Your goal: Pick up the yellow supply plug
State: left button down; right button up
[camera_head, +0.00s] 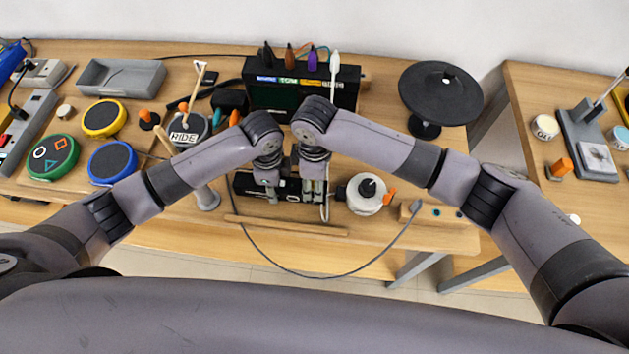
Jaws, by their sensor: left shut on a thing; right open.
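I cannot make out the yellow supply plug; no clear yellow plug shows. My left gripper (270,192) points down over a dark box (245,184) near the front middle of the table. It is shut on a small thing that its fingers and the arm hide. My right gripper (314,198) is close beside it on the right, also pointing down over the dark box. It is open, and nothing shows between its fingers.
A white round pot (362,203) stands just right of the grippers. A grey cable (340,274) hangs over the front edge to a wooden block (413,214). A black module (275,97) stands behind, a black cymbal pad (440,88) at back right, coloured round pads (112,163) at left.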

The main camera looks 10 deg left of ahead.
grip_shut()
dwell(0.4)
notch_tip(320, 180, up, 10)
jog(key=shift+r, duration=0.1)
pick_arm(q)
jog(key=c, duration=0.9)
grip_release()
jog(key=shift+c, duration=0.2)
